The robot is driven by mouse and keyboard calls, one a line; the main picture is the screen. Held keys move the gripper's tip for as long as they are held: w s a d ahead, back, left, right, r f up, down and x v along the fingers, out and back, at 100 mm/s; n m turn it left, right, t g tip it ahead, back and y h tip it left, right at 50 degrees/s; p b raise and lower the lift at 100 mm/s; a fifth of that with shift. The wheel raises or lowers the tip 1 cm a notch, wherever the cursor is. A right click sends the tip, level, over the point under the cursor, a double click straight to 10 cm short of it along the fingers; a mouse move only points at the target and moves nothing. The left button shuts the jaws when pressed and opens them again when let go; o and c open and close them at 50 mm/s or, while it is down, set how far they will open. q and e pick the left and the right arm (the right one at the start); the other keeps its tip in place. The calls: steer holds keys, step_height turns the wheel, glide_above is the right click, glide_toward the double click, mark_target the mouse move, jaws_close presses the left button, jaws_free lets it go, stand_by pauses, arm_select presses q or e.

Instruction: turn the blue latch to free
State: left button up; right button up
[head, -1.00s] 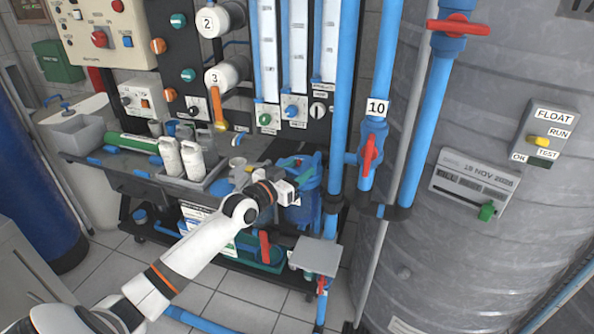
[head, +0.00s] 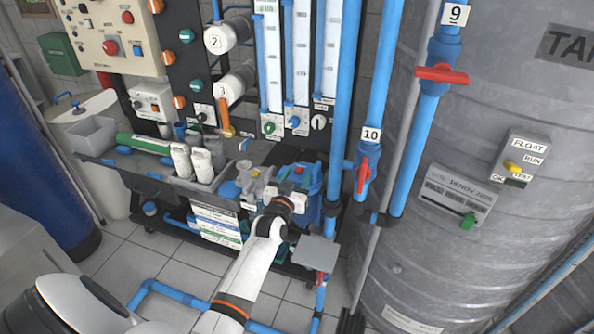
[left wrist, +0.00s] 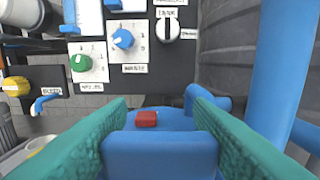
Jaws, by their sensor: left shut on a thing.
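The blue latch (left wrist: 160,155) shows in the left wrist view as a broad blue bar between my two green finger pads. My left gripper (left wrist: 160,138) is shut on it, with a pad against each side. Behind the bar is a round blue top with a small red button (left wrist: 146,118). In the head view my left gripper (head: 292,188) is at the blue housing (head: 313,180) low on the rack, and the red button (head: 299,170) shows just beyond. There the wrist hides most of the latch, so its angle is hard to tell. My right gripper is in neither view.
A blue pipe (head: 346,100) rises right of the housing, and a red valve handle (head: 362,175) sits further right. A grey plate (head: 315,252) is below. White bottles (head: 181,160) stand left. Blue and green knobs (left wrist: 122,39) are on the panel behind.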

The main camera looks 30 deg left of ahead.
arm_select(q)
steer(key=shift+w+a, duration=0.1)
steer(key=shift+o, duration=0.2)
steer(key=o, duration=0.6)
steer(key=shift+f, duration=0.1)
steer(key=o, duration=0.4)
steer(key=shift+a+f, duration=0.1)
steer(key=shift+c, duration=0.2)
